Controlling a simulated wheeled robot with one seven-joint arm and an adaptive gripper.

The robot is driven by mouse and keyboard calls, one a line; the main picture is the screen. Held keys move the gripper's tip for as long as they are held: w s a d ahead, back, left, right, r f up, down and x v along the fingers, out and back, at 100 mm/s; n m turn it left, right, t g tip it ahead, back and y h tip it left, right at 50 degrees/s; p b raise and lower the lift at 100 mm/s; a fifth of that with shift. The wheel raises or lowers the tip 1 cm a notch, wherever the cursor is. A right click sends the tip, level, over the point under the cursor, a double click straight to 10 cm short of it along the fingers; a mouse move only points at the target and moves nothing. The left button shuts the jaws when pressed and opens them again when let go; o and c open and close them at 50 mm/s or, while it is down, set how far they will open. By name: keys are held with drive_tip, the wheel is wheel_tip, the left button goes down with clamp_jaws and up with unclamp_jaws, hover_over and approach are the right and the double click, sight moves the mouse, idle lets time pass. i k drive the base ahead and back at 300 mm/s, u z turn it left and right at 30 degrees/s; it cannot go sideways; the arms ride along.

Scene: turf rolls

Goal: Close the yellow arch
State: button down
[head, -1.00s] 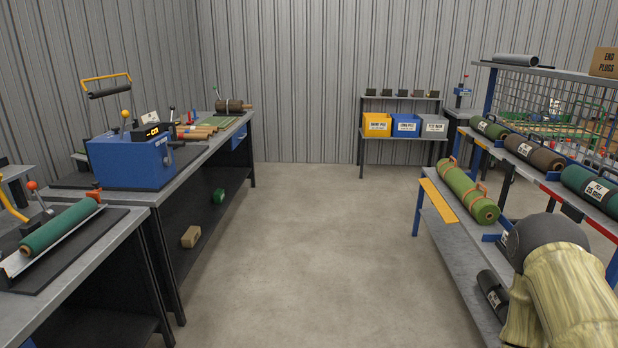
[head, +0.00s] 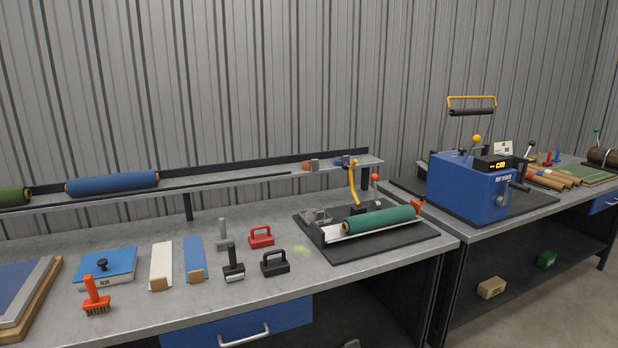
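A yellow arch (head: 471,99) with a black roller across it stands raised above the blue machine (head: 466,188), with a clear gap between roller and machine top. The machine has a yellow knob (head: 477,139), a lit display (head: 494,163) and a black crank on its right side. It sits on a dark mat on the right-hand bench. A separate curved yellow lever (head: 354,182) stands upright behind a green roll (head: 380,219) on the nearer bench. I cannot tell how the arch joins the machine. My gripper is not in view.
The near bench (head: 205,309) holds a red brush (head: 96,295), a blue pad (head: 106,267), handled tools and strips. A shelf (head: 240,182) with a blue roll (head: 113,183) runs behind. Tan rolls (head: 551,178) lie right of the machine. Floor shows at lower right.

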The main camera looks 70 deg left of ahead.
sight(346, 165)
drive_tip(key=u, duration=1.8)
